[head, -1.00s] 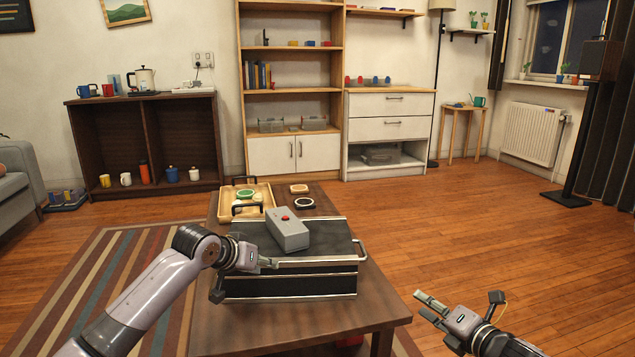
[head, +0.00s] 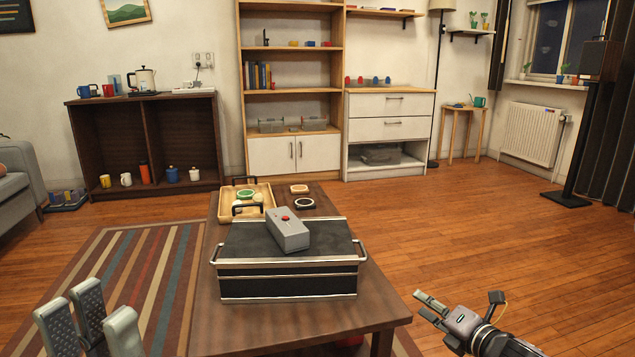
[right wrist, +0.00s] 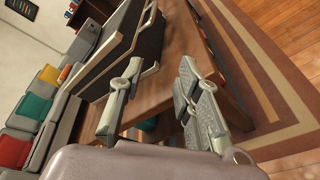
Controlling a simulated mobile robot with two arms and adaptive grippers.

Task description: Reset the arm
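My left gripper (head: 88,312) is at the bottom left of the head view, over the striped rug and left of the table. Its grey padded fingers point up and stand apart, with nothing seen between them. My right gripper (head: 430,307) is at the bottom right, right of the table and over the wooden floor. In the right wrist view the fingers of my right gripper (right wrist: 158,92) are apart and empty. Most of the left arm is out of view.
The wooden table (head: 225,325) carries a black case (head: 285,283) with silver handles. A grey box with a red button (head: 288,232) lies on the case. Behind it are a wooden tray (head: 226,207) and two small coasters. Open floor lies to the right.

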